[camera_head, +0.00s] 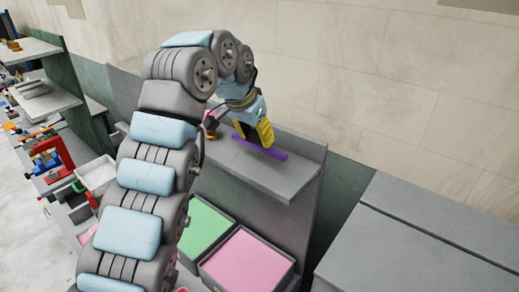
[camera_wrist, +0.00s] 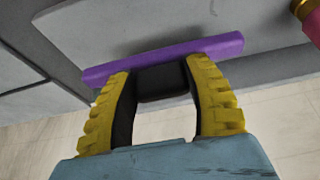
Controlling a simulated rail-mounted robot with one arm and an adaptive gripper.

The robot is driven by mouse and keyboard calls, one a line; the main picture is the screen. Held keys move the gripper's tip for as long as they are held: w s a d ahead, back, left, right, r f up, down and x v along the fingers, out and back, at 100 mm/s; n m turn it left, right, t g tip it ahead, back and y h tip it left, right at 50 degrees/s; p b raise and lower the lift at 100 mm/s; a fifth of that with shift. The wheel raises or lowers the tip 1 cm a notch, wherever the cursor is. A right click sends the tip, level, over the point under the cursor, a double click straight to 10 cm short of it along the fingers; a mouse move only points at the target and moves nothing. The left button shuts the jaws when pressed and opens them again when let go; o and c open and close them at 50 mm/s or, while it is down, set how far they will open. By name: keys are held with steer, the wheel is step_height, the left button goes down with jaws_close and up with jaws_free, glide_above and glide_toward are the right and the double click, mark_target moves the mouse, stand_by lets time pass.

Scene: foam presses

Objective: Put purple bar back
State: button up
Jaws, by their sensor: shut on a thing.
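The purple bar (camera_head: 260,147) is a long thin bar at the grey shelf (camera_head: 290,183) in the head view. My gripper (camera_head: 258,136), with yellow fingers, is shut on it near its middle. In the wrist view the purple bar (camera_wrist: 165,58) runs across the two fingertips (camera_wrist: 160,75), its ends sticking out on both sides. The grey shelf surface lies right behind the bar. I cannot tell whether the bar rests on the shelf or is just above it.
A pink and gold object (camera_head: 211,122) stands on the shelf left of my gripper; part of it shows in the wrist view (camera_wrist: 308,18). Below the shelf are a green bin (camera_head: 205,228) and a pink bin (camera_head: 246,264). A grey cabinet (camera_head: 420,255) is at right. The shelf's right end is clear.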

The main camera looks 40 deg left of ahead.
mark_target(259, 162)
steer(key=shift+w+a+f, duration=0.1)
steer(key=shift+w+f, duration=0.65)
steer(key=shift+f, duration=0.1)
steer(key=shift+f+p, duration=0.8)
steer(key=shift+f, duration=0.75)
steer(key=shift+f, duration=0.25)
steer(key=o, duration=1.2)
steer(key=shift+r, duration=0.1)
steer(key=shift+c, duration=0.2)
